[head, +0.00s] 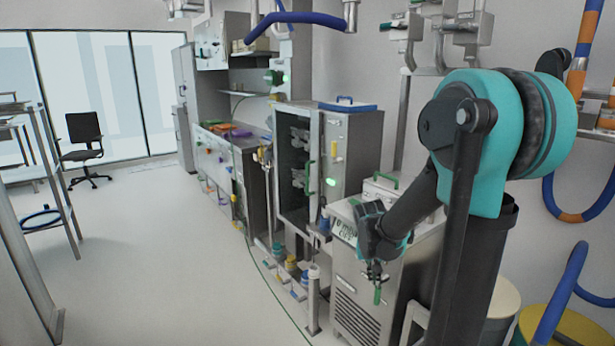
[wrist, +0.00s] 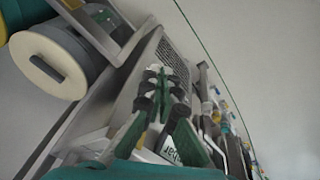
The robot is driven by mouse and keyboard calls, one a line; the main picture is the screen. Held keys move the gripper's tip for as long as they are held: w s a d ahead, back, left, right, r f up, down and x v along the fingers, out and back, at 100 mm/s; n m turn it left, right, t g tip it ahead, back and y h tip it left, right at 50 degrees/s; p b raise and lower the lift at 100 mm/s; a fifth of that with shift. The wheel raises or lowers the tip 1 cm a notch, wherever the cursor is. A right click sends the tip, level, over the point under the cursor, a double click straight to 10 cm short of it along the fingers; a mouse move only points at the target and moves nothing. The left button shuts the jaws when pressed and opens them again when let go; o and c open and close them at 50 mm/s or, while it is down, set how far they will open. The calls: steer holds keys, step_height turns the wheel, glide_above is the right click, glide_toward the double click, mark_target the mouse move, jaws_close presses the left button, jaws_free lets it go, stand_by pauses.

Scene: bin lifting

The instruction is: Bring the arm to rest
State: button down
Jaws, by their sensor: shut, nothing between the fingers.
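My gripper (head: 376,284) shows in the head view at the end of my teal and black arm, at the right of centre. My forearm is bent down from the large elbow joint.
An open-doored steel cabinet (head: 345,145) and a workbench (head: 225,140) line the wall. A metal post (head: 313,300) and bottles stand on the floor beside my gripper. A yellow drum (head: 565,328) is at lower right.

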steer(key=s+a+f+n+t+y, duration=0.1)
steer(key=s+f+n+t+y, duration=0.1)
steer(key=s, duration=1.4)
steer(key=shift+a+n, duration=0.15)
steer(key=shift+n, duration=0.35)
